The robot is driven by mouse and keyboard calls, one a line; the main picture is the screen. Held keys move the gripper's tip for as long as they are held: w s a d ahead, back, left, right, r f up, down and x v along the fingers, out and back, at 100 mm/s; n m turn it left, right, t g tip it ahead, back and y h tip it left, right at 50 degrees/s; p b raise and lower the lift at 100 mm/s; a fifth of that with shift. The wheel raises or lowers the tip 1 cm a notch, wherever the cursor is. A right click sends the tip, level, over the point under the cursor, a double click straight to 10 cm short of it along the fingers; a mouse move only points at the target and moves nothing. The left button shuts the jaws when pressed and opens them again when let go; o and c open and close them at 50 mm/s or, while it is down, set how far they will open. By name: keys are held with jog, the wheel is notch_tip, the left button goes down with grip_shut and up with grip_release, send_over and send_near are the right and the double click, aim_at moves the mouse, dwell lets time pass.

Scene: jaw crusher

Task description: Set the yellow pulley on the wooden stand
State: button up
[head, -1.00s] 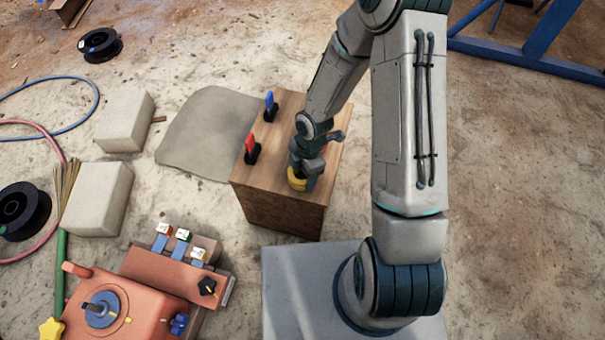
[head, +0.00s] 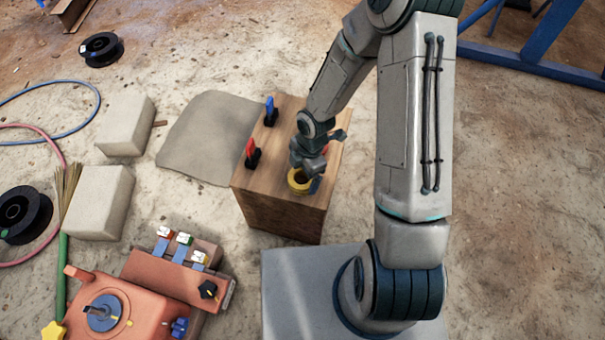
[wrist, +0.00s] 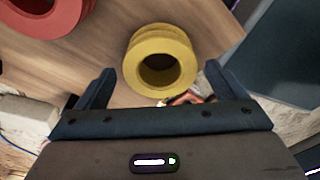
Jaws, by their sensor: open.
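The yellow pulley (head: 298,182) rests on top of the wooden stand (head: 278,209), near its front edge in the head view. In the wrist view the pulley (wrist: 162,62) lies flat with its dark hole facing the camera, and the stand's wood grain (wrist: 105,45) surrounds it. My gripper (wrist: 158,88) is open, its two fingers apart on either side of the pulley's near part, with gaps between fingers and pulley. In the head view my gripper (head: 312,170) is just above and behind the pulley and hides part of it.
A red-handled part (head: 252,153) and a blue-handled part (head: 270,112) stand on the stand's left side. A red round thing (wrist: 45,15) shows in the wrist view. The orange crusher (head: 125,300) is front left. Pale blocks (head: 100,200) lie left on the sandy ground.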

jog(key=s+d+r+m+h+p, duration=0.1)
jog(key=d+r+m, duration=0.25)
jog(key=r, duration=0.35)
jog(key=s+d+r+m+t+h+p, duration=0.1)
jog(key=d+r+m, duration=0.25)
jog(key=r, duration=0.45)
jog(key=s+d+r+m+h+p, duration=0.1)
jog(key=d+r+m+p, duration=0.1)
jog(key=r+m, duration=0.35)
jog(key=s+d+r+m+t+y, duration=0.1)
jog(key=s+d+r+m, duration=0.1)
jog(key=s+r+m, duration=0.6)
notch_tip(320, 180, up, 4)
jog(key=shift+m, duration=1.15)
